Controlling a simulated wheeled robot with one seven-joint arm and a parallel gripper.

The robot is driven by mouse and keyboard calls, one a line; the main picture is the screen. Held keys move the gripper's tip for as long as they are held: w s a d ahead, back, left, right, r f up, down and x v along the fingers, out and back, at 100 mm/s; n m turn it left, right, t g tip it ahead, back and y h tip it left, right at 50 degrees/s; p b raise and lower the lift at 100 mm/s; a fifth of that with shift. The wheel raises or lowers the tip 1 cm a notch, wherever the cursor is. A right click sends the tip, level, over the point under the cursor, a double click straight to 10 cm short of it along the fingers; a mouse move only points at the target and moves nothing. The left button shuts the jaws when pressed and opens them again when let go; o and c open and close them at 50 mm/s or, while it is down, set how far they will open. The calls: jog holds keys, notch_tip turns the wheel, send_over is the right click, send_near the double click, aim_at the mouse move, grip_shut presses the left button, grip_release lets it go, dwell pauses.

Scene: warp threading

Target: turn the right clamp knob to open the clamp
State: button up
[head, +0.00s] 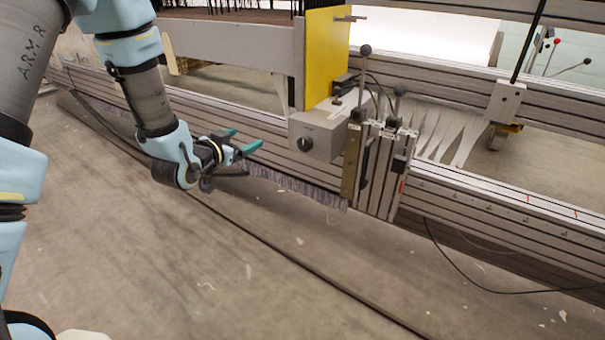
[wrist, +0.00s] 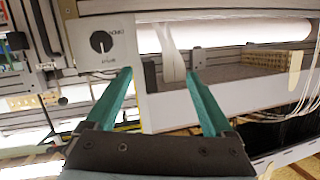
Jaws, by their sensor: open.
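A round black knob (head: 304,144) sits on the front of a grey box (head: 328,128) on the machine beam. In the wrist view the knob (wrist: 101,41) shows at the upper left, with a light pointer mark and small lettering around it. My gripper (head: 247,139), with teal fingers, is to the left of the box in the head view, apart from it. In the wrist view my gripper (wrist: 158,74) is open and empty, and the knob lies up and left of its left fingertip. I cannot tell whether the clamp is open.
A yellow plate (head: 326,55) stands behind the box. Upright levers (head: 365,50) and a slotted metal block (head: 378,165) stand to its right. The long grooved beam (head: 490,210) runs across the scene. The floor (head: 240,270) in front is clear except for cables and scraps.

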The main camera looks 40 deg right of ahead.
aim_at(303, 146)
jog(key=s+d+f+m+g+h+b, duration=0.2)
jog(key=s+d+f+h+b, duration=0.2)
jog(key=s+d+f+b, duration=0.25)
jog(key=x, duration=0.9)
jog(key=shift+s+d+f, duration=0.1)
jog(key=shift+s+d, duration=0.2)
jog(key=shift+d, duration=0.2)
jog(key=shift+c, duration=0.3)
jog(key=c, duration=1.3)
